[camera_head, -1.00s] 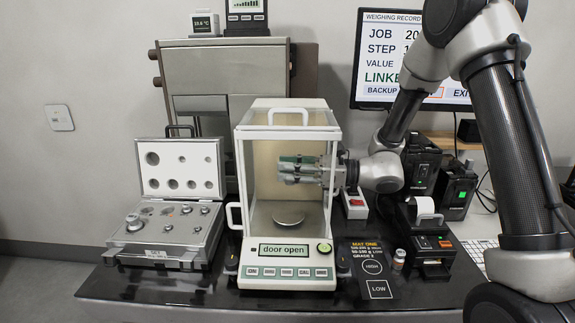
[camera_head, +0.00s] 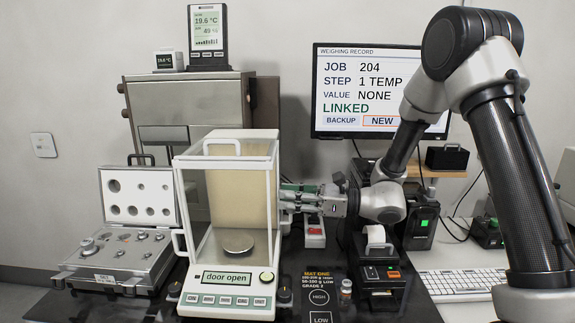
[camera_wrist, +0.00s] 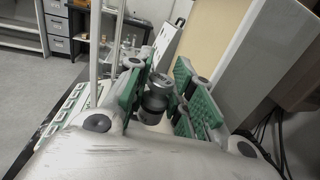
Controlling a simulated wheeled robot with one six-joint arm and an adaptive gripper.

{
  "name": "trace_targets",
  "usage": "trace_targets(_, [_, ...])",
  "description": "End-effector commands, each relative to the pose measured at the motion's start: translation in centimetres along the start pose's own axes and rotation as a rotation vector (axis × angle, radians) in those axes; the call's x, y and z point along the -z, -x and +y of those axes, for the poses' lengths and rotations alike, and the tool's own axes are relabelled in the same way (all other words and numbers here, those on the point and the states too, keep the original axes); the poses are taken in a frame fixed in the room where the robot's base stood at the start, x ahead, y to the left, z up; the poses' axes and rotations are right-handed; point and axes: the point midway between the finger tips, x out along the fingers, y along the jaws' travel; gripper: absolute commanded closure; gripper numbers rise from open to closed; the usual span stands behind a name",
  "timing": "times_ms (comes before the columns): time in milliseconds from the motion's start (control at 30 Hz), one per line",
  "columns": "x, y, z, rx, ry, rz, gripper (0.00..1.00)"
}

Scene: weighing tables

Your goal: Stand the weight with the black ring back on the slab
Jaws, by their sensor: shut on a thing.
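My gripper (camera_head: 292,197) is just right of the glass balance (camera_head: 240,270), at its open side. In the wrist view, its green-padded fingers (camera_wrist: 158,98) are shut on a metal weight (camera_wrist: 155,96) with a dark band around it. The weight's lower part is hidden, and in the head view the fingers hide it. The balance's round pan (camera_head: 238,244) looks empty, and its display reads "door open". A dark glossy slab-like top (camera_head: 415,308) lies under the equipment; I cannot tell whether this is the task's slab.
A small weight or vial (camera_head: 346,288) stands beside the HIGH and LOW marks on the mat (camera_head: 320,283). An open weight case (camera_head: 115,255) stands left of the balance. A printer (camera_head: 379,262) and keyboard (camera_head: 460,283) lie to the right.

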Motion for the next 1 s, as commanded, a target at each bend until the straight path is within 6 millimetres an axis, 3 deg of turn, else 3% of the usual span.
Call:
trace_targets(233, [-0.3, 0.1, -2.0, 0.158, -0.003, 0.001, 1.0])
trace_targets(467, [0.3, 3.8, -6.2, 0.404, -0.004, 0.001, 1.0])
trace_targets(667, [1.4, 9.4, -10.2, 0.644, -0.004, 0.003, 1.0])
trace_targets(833, [3.0, 16.9, -13.4, 0.889, -0.005, 0.004, 1.0])
trace_targets(1000, [4.1, 23.4, -14.7, 1.044, -0.001, 0.002, 1.0])
